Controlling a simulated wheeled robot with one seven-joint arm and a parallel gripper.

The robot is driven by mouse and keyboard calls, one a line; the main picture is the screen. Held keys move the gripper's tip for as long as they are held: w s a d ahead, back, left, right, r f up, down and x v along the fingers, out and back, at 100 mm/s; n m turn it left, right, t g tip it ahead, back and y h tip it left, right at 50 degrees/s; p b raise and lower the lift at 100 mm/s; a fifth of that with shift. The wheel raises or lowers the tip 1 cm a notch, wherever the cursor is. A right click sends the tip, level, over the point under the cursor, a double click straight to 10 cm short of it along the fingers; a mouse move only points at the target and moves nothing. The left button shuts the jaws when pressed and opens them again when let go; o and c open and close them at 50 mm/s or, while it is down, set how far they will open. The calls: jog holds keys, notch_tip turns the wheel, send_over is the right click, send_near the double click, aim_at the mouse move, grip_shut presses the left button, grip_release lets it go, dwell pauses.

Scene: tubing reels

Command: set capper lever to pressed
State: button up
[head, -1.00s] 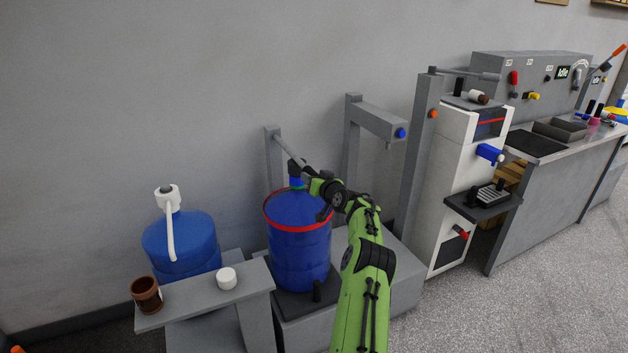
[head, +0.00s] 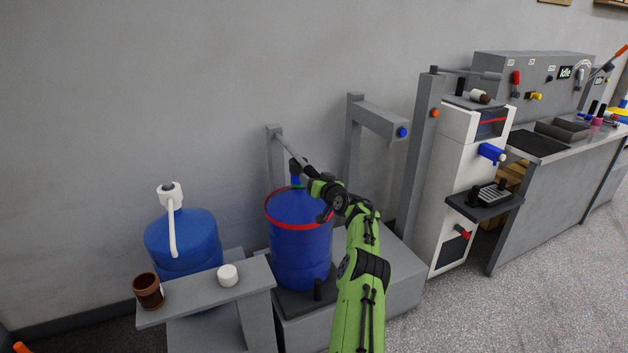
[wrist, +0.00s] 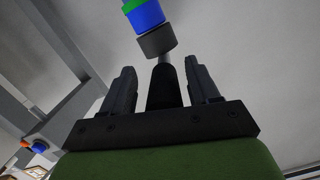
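The capper lever is a grey bar (head: 287,147) that slants down from a grey post (head: 273,158) over a blue drum (head: 300,250) with a red rim. The lever's black grip (wrist: 164,88) shows in the wrist view, between my two fingers. My gripper (wrist: 164,85) is open around the grip, with a visible gap on each side. In the head view my gripper (head: 311,174) is at the lever's low end, above the drum's rear rim, and partly hides the grip. A dark cylinder (wrist: 157,41) with a blue and green part (wrist: 146,13) sits just beyond the grip.
A second blue drum (head: 182,245) with a white spout stands left, behind a grey shelf (head: 205,292) with a brown cup (head: 148,290) and a white cap (head: 228,275). A grey stand with a blue knob (head: 402,132) and a white machine (head: 455,190) are right.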

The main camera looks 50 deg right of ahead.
jog(key=shift+s+r, duration=0.1)
jog(key=shift+r, duration=0.1)
jog(key=shift+s+a+r, duration=0.1)
jog(key=shift+s+a, duration=0.3)
jog(key=shift+s, duration=0.05)
jog(key=p+v, duration=0.1)
jog(key=v, duration=1.3)
jog(key=shift+s+p, duration=0.3)
